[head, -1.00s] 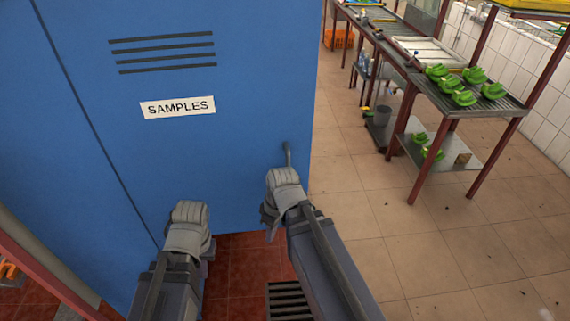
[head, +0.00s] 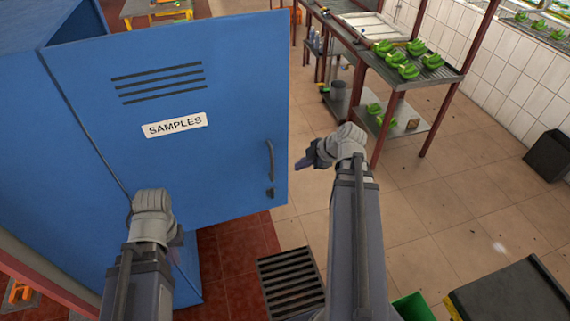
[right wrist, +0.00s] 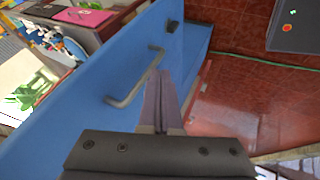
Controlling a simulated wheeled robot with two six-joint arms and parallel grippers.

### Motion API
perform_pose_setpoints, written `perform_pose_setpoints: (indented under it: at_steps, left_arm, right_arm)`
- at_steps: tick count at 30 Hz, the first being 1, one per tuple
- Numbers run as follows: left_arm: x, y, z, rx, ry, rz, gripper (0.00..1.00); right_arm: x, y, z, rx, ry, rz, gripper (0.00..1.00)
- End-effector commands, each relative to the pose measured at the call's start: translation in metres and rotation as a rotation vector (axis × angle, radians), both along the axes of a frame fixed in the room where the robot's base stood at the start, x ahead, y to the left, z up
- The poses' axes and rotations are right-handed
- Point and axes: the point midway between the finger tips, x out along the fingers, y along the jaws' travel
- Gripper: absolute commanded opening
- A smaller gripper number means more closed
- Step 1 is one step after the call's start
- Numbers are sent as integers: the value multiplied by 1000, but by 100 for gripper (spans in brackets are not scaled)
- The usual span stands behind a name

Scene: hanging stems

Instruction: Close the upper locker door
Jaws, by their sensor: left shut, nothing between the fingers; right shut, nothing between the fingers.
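The blue upper locker door (head: 215,110) with a SAMPLES label (head: 175,125) and vent slots stands open, swung out from the blue locker body (head: 45,150). Its grey handle (head: 270,165) is near the free right edge; the handle also shows in the right wrist view (right wrist: 135,80). My right gripper (head: 303,162) is shut and empty, just right of the door's free edge in the head view. In the right wrist view its closed fingers (right wrist: 158,78) overlap the handle's end; contact cannot be told. My left gripper (head: 174,236) is low before the door's left part, its fingertips mostly hidden.
A floor grate (head: 290,283) lies below the door. A metal rack (head: 425,72) with green bananas stands at the back right. A dark box (head: 510,296) and a green bin (head: 412,307) are at the lower right. Tiled floor is open between.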

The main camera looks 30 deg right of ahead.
Motion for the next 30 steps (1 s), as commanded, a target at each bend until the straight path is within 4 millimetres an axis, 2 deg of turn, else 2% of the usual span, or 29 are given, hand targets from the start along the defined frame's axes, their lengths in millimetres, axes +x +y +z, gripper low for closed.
perform_pose_setpoints:
  at_steps: [19,21,24,30]
  left_arm:
    - [1,0,-86,0,-4,4,0]
    - [1,0,-78,0,-3,3,0]
    - [1,0,-78,0,-3,3,0]
    - [1,0,-78,0,-3,3,0]
  right_arm:
    - [54,28,-86,0,2,2,0]
    - [67,24,-78,0,1,2,0]
    - [79,22,-78,0,1,2,0]
    - [90,20,-78,0,1,0,0]
